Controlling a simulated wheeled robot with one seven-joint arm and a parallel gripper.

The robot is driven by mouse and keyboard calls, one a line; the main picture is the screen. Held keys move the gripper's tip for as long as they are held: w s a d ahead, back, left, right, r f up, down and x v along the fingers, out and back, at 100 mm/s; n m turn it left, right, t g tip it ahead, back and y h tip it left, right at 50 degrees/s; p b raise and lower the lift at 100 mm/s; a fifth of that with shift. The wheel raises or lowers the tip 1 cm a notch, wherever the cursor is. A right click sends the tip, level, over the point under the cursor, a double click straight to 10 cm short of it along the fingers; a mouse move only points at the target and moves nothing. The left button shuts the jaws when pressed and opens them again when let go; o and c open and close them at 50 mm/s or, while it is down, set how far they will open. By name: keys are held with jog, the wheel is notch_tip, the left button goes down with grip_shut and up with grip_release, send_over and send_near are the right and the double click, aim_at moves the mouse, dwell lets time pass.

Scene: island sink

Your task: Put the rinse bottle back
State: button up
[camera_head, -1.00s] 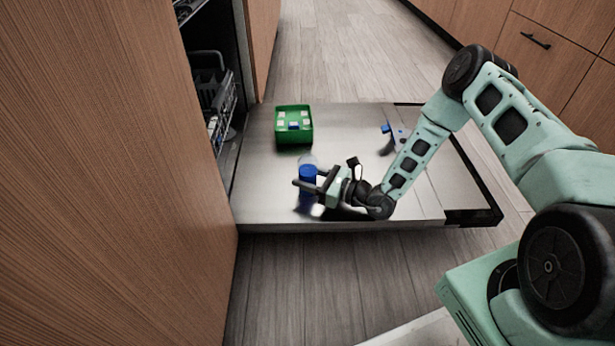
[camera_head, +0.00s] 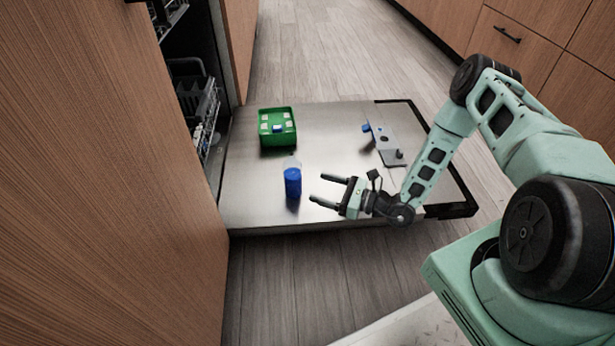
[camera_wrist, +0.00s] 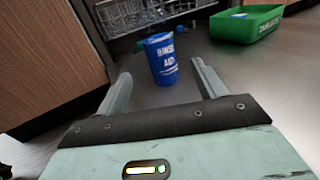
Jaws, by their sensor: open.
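The rinse bottle (camera_head: 292,183) is blue with a clear top and stands upright on the lowered metal dishwasher door (camera_head: 250,195). In the wrist view the blue bottle (camera_wrist: 162,59), with white lettering, is beyond and between my fingertips. My gripper (camera_head: 322,191) is open and empty, to the right of the bottle and apart from it. My two fingers (camera_wrist: 160,80) are spread in the wrist view.
A green tray (camera_head: 277,142) with small blocks sits behind the bottle on the door. The detergent dispenser panel (camera_head: 385,142) with a blue part is at the right. Dishwasher racks (camera_head: 212,130) are at the left, beside a wooden cabinet panel (camera_head: 110,200).

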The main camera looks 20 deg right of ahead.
jog(key=shift+v, duration=0.9)
jog(key=s+a+r+n+g, duration=0.6)
jog(key=a+r+n+g, duration=0.2)
jog(key=r+n+g, duration=0.15)
jog(key=s+a+r+n+g, duration=0.6)
jog(key=a+r+n+g, duration=0.2)
jog(key=r+n+g, duration=0.15)
jog(key=s+d+r+n+t+h, duration=0.1)
jog(key=s+r+n+t+h, duration=0.5)
jog(key=s+r+n+h, duration=0.5)
jog(key=s+n+h, duration=0.1)
jog(key=s+n, duration=0.1)
jog(key=n, duration=0.2)
jog(key=shift+s+d+r+n, duration=0.15)
jog(key=shift+d+r+n, duration=0.15)
jog(key=shift+r, duration=0.1)
